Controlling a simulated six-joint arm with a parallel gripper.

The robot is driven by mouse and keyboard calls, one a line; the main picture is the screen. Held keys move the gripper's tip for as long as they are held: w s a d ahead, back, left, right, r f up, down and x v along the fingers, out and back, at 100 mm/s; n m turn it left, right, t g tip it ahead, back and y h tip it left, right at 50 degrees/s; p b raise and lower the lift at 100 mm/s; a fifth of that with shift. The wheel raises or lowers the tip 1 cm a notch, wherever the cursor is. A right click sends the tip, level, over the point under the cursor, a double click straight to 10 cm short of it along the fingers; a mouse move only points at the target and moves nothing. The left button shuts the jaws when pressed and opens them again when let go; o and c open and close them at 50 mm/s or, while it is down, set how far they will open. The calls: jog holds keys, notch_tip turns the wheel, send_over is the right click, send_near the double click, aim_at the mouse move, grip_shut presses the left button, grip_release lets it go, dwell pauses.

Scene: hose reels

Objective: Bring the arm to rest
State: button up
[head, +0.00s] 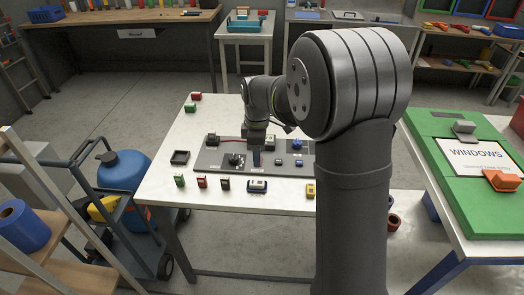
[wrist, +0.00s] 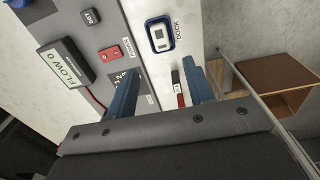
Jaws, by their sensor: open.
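My gripper (head: 257,158) hangs at the end of my arm, pointing down over the grey panel (head: 212,157) on the white table (head: 165,182). In the wrist view its two blue fingers (wrist: 158,72) are apart, with nothing held between them. The left finger partly covers a numbered marking at the panel edge.
The panel carries a black knob (head: 235,160), a FLOW 0 display (wrist: 62,66), a red switch (wrist: 110,53) and a SET button (wrist: 90,17). A blue-rimmed device (wrist: 160,35) sits by the DOCK label. A cart with a blue tank (head: 122,172) stands left. A green board (head: 455,185) lies right.

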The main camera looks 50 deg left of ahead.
aim_at(258, 182)
notch_tip(258, 182, down, 12)
jog(key=shift+a+r, duration=0.1)
jog(key=shift+r, duration=1.7)
jog(key=shift+f, duration=0.15)
